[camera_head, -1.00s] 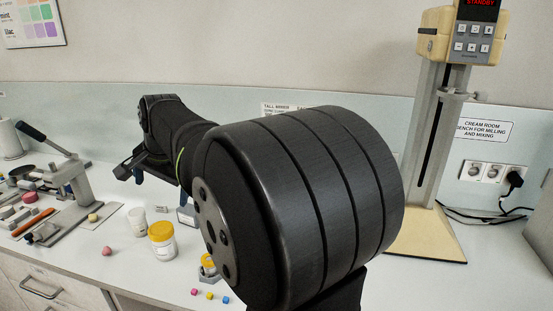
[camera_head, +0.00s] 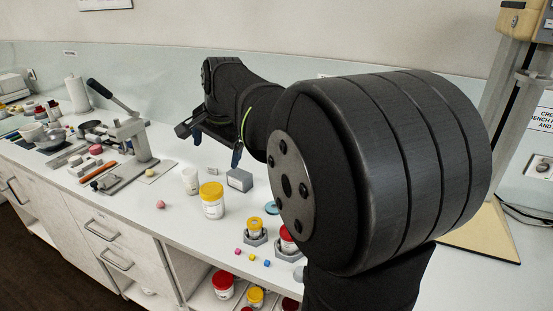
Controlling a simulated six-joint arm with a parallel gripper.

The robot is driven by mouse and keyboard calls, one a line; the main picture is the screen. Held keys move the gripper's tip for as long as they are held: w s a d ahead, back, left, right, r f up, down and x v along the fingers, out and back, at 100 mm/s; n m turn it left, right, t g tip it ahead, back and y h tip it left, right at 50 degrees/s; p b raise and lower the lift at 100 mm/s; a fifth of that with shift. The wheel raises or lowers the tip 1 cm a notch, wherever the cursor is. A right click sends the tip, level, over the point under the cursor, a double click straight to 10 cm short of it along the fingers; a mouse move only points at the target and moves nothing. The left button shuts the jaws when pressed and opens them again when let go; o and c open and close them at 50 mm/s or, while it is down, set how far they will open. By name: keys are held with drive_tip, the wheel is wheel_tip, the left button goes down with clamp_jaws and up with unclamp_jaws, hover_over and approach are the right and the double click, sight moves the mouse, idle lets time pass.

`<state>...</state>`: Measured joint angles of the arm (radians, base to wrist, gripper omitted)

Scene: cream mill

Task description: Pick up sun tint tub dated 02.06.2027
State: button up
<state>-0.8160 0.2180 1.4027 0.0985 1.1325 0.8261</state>
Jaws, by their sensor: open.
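A large white tub with a yellow lid (camera_head: 212,201) stands upright on the bench. A smaller yellow-lidded tub (camera_head: 255,229) sits in a grey hexagonal holder (camera_head: 256,241) nearer the front edge. A red-lidded tub (camera_head: 288,240) sits in a similar holder, partly hidden by my arm. More tubs stand on the shelf below, one red-lidded (camera_head: 223,285) and one yellow-lidded (camera_head: 256,296). Labels and dates are too small to read, so I cannot tell which tub is the sun tint one. My gripper (camera_head: 217,147) is open and empty above the bench, behind the large tub.
A white cup (camera_head: 190,181) and a grey block (camera_head: 240,179) stand near the large tub. A lever press (camera_head: 126,145) stands to the left, with bowls and small tools beyond it. Small coloured cubes (camera_head: 252,257) lie near the front edge. A tall mixer stand (camera_head: 500,130) is at right.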

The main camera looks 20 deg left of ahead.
drive_tip(key=n, duration=0.1)
drive_tip(key=n+g+h, duration=0.2)
drive_tip(key=n+h, duration=0.2)
drive_tip(key=n, duration=1.3)
hover_over(211, 189)
wheel_tip(211, 189, down, 5)
wheel_tip(211, 189, down, 12)
drive_tip(key=shift+s+f, duration=0.1)
drive_tip(key=shift+f, duration=0.05)
drive_tip(key=shift+w+a+f, duration=0.1)
drive_tip(key=shift+f, duration=1.25)
drive_tip(key=shift+w+f, duration=0.1)
drive_tip(key=shift+f, duration=1.25)
drive_tip(key=c, duration=1.2)
drive_tip(key=shift+r, duration=0.15)
